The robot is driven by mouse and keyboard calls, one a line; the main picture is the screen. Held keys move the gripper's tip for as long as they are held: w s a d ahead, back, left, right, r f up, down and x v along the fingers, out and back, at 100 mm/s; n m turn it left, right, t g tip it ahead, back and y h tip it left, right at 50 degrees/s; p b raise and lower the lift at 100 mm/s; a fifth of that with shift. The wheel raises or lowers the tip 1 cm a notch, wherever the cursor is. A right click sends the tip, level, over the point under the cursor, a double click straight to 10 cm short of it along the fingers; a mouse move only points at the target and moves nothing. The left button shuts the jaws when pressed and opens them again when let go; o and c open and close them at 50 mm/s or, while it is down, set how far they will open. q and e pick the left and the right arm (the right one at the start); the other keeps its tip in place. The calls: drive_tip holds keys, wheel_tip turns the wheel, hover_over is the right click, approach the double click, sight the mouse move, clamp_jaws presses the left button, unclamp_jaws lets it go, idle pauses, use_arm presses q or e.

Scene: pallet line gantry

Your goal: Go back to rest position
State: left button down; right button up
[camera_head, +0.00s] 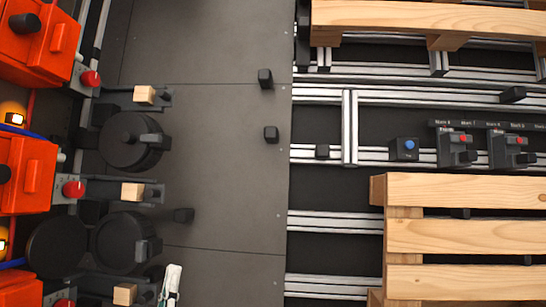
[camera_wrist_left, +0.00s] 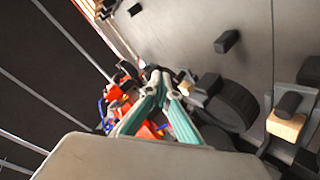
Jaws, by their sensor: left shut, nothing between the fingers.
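My left gripper (camera_head: 172,272) shows at the bottom edge of the head view, left of centre, only its pale and green fingers in sight. It is over the dark floor beside the lowest wooden block. In the left wrist view my left gripper (camera_wrist_left: 160,75) has its fingers converging to a closed tip, with nothing held between them. My right gripper is not in either view.
Orange machines (camera_head: 25,170) with red knobs line the left, with black round discs (camera_head: 128,142) and wooden blocks (camera_head: 133,191) beside them. A wooden pallet (camera_head: 460,236) sits on aluminium rails at right. The grey floor (camera_head: 225,215) between is mostly open.

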use_arm(q)
drive_tip(key=s+d+f+m+g+h, duration=0.25)
drive_tip(key=f+m, duration=0.25)
drive_tip(key=f, duration=0.4)
drive_tip(key=s+d+f+m+g+h, duration=0.2)
drive_tip(key=f+m+g, duration=0.2)
drive_tip(key=f, duration=0.5)
drive_tip(key=s+a+f+m+g, duration=0.1)
drive_tip(key=s+f+m+g, duration=0.2)
drive_tip(key=s+f, duration=0.3)
drive_tip(key=s+a+f+m+g+y, duration=0.1)
drive_tip(key=s+f+m+g, duration=0.2)
drive_tip(key=s+f, duration=0.4)
wheel_tip(320, 180, down, 5)
drive_tip(key=shift+s+a+g+p, duration=0.3)
drive_tip(key=shift+g+p, duration=0.15)
drive_tip(key=shift+g, duration=0.1)
